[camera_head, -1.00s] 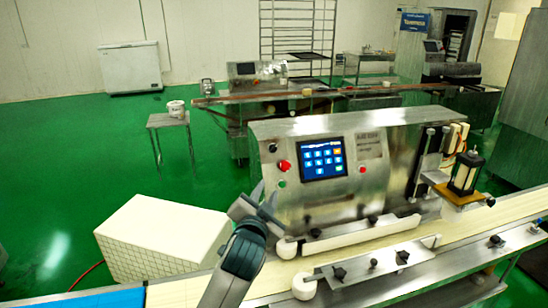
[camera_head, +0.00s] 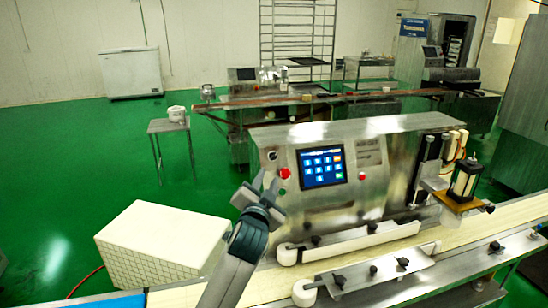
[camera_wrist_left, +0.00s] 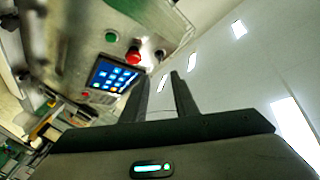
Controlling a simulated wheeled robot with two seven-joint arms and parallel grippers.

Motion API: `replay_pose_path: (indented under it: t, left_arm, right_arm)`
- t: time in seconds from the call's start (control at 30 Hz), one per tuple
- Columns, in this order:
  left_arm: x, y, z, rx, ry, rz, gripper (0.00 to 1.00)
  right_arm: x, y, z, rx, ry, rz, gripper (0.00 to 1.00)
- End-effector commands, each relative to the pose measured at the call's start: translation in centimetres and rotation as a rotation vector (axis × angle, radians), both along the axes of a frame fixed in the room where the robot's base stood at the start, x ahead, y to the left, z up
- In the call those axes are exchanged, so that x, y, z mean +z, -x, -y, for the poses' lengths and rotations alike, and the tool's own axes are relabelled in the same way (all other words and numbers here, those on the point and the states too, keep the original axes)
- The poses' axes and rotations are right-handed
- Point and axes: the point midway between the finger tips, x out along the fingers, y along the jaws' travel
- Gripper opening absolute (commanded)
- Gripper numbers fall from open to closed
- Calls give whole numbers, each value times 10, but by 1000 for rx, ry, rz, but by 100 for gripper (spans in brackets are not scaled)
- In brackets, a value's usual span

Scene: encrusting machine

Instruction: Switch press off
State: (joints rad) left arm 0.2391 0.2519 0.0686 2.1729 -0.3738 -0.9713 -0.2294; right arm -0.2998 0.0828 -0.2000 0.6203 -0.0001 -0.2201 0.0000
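The press is a steel machine (camera_head: 400,165) with a lit blue touchscreen (camera_head: 321,166) on its front panel. Left of the screen are a red button (camera_head: 285,174), a dark knob (camera_head: 272,156) above it and a green button (camera_head: 282,190) below. My left gripper (camera_head: 267,181) is just left of and in front of these buttons, apart from them as far as I can tell. In the left wrist view its two fingers (camera_wrist_left: 160,78) are spread with an empty gap. There the red button (camera_wrist_left: 133,56), green button (camera_wrist_left: 111,37) and screen (camera_wrist_left: 114,76) show left of the fingertips. My right gripper is out of view.
A conveyor belt (camera_head: 505,212) runs along the front of the machine, with guide rails (camera_head: 365,239). A white box (camera_head: 160,240) stands at the lower left. A smaller red button (camera_head: 362,176) sits right of the screen. Green floor is free behind on the left.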

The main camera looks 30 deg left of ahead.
Motion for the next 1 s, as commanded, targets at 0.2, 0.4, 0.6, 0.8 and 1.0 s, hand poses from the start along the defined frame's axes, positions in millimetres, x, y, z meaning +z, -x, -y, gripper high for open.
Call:
replay_pose_path:
  t: [0.2, 0.4, 0.6, 0.8, 1.0]
  left_arm:
    - [3, -34, -16, 1, 1, -1, 27]
    - [3, -63, -30, 1, 0, -1, 27]
    - [3, -91, -43, 0, 2, -2, 27]
    - [2, -111, -53, 1, 0, -1, 27]
    - [1, -121, -57, -1, 1, 1, 27]
  right_arm:
    - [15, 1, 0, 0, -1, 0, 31]
    - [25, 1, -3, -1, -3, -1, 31]
    - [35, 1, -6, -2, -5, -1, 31]
    - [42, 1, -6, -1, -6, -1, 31]
    - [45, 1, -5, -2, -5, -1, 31]
